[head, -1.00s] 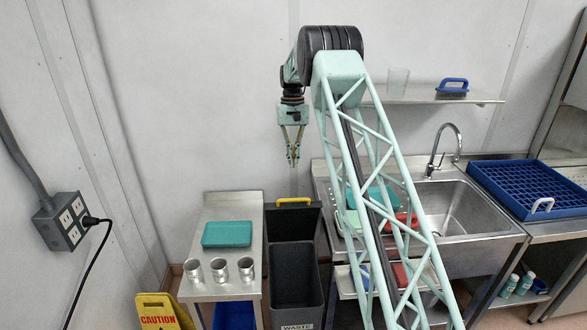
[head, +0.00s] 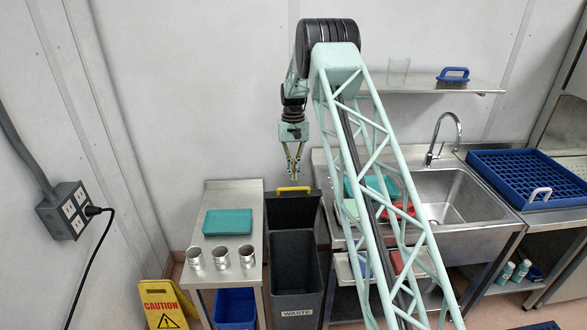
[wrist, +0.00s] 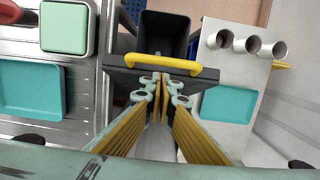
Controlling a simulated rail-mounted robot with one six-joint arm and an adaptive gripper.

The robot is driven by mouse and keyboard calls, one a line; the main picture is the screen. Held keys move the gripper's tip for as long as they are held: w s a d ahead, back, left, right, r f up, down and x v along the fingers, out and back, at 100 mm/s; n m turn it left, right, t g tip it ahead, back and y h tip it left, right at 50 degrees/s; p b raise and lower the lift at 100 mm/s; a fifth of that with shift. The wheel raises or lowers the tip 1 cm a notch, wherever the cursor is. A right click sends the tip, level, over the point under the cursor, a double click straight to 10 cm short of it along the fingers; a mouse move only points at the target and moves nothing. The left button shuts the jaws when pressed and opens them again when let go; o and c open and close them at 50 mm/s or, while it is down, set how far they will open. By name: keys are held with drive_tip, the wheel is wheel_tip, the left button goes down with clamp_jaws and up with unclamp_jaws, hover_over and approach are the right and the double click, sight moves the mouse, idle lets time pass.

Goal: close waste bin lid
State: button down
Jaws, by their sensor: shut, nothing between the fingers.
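The dark grey waste bin (head: 296,278) stands on the floor between the steel side table and the sink unit, with "WASTE" on its front. Its lid (head: 292,211) is raised and stands open at the back, with a yellow handle (head: 293,189) along its upper edge. In the wrist view the yellow handle (wrist: 163,64) crosses just beyond my fingertips, and the open bin (wrist: 165,33) lies past it. My gripper (head: 294,178) points down, shut and empty, just above or behind the handle. I cannot tell whether the fingertips touch it.
The steel side table (head: 232,276) left of the bin holds a teal tray (head: 228,222) and three metal cups (head: 221,258). The sink (head: 452,200) is on the right. A yellow caution sign (head: 164,306) stands at lower left. The wall is close behind the lid.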

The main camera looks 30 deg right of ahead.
drive_tip(key=shift+s+a+f, duration=0.3)
drive_tip(key=shift+s+f, duration=0.4)
drive_tip(key=shift+s, duration=0.05)
drive_tip(key=shift+s, duration=0.1)
